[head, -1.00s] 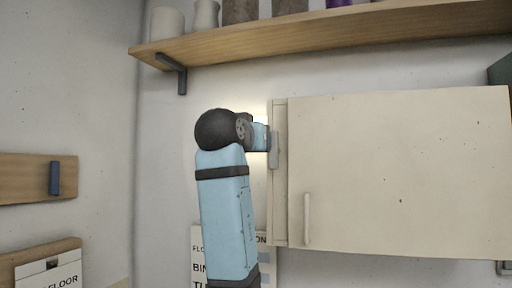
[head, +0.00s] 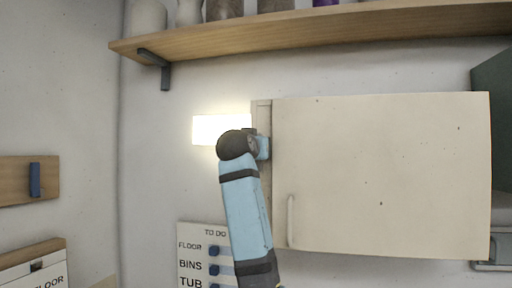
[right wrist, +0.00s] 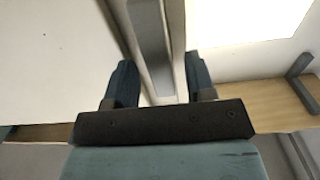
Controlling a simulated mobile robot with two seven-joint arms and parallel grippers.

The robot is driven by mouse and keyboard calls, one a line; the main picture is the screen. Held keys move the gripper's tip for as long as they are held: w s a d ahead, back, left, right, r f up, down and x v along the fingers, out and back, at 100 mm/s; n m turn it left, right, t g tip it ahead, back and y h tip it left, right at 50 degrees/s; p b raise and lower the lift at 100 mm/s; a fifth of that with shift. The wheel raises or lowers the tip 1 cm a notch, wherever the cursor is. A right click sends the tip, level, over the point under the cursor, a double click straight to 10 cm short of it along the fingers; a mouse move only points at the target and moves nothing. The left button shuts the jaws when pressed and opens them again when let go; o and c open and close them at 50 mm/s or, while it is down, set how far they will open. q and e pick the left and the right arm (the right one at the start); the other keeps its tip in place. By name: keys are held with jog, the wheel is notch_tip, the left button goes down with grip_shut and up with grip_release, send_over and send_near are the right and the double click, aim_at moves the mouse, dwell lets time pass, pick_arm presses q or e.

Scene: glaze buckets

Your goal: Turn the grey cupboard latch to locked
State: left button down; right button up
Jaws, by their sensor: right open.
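The cream cupboard (head: 380,180) hangs on the wall at the right of the head view, its door closed. In the right wrist view the grey latch (right wrist: 148,35) is a long bar on the cupboard's narrow edge strip. My right gripper (head: 264,147) is at the upper left edge of the cupboard and covers the latch in the head view. In the right wrist view my right gripper (right wrist: 160,82) is open, one finger on each side of the strip and latch. Whether a finger touches the latch cannot be told. My left gripper is not in view.
A bright panel (head: 212,129) glows on the wall left of the cupboard. A wooden shelf (head: 300,32) with pots runs above. A to-do board (head: 192,262) with dark sliders hangs below left. A pale door handle (head: 291,222) stands out from the cupboard.

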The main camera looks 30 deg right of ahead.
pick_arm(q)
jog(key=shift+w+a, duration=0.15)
pick_arm(e)
jog(key=shift+c, duration=0.5)
jog(key=c, duration=0.8)
pick_arm(q)
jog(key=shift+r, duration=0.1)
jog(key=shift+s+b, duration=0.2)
jog(key=shift+b, duration=0.15)
pick_arm(e)
jog(key=shift+m, duration=0.3)
pick_arm(q)
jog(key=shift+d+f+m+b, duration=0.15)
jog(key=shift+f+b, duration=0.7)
jog(key=shift+b, duration=0.1)
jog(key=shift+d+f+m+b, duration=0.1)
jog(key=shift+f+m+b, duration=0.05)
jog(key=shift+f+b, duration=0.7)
pick_arm(e)
jog(key=shift+s+d+f+m, duration=0.1)
jog(key=shift+s+f+m, duration=0.05)
jog(key=shift+m, duration=2.7)
jog(key=shift+s+d+f+m, duration=0.1)
jog(key=shift+f+m, duration=0.1)
jog(key=shift+m, duration=2.7)
jog(key=shift+s+d+f+m, duration=0.1)
jog(key=shift+s+f+m, duration=0.05)
jog(key=shift+m, duration=2.7)
